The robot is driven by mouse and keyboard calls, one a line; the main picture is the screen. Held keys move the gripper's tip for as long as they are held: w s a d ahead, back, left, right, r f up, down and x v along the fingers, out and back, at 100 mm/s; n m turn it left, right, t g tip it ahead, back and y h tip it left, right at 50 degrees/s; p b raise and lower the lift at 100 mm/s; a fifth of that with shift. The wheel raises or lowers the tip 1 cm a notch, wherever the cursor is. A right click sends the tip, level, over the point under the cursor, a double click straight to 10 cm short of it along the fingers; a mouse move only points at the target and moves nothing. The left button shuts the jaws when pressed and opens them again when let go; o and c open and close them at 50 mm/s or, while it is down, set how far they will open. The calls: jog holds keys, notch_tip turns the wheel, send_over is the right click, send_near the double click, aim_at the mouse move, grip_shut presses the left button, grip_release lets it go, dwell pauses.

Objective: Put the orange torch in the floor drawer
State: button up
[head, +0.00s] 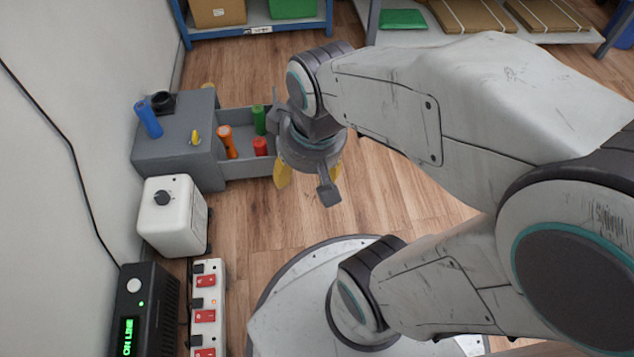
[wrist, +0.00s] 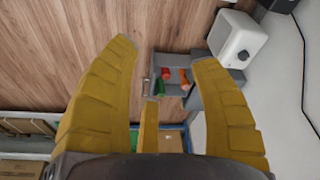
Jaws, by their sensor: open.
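The orange torch (head: 228,141) is inside the pulled-out drawer (head: 248,169) of a low grey cabinet (head: 180,150). It also shows in the wrist view (wrist: 184,77). A green cylinder (head: 259,119) and a red cylinder (head: 260,146) are in the drawer too. My gripper (head: 310,176) is open and empty, pointing down just right of the drawer's end and apart from the torch. In the wrist view the yellow fingers (wrist: 165,55) are spread, with the drawer lying beyond them. Part of the drawer's right end is hidden behind my gripper.
A blue cylinder (head: 148,119), a black round object (head: 163,103) and a small yellow object (head: 195,136) sit on the cabinet top. A white box with a knob (head: 173,217), a power strip (head: 207,305) and a black unit (head: 145,310) line the wall. Shelves stand behind; wooden floor is clear rightward.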

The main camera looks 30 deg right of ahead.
jog(key=shift+g, duration=0.3)
jog(key=s, duration=0.4)
jog(key=shift+f, duration=0.1)
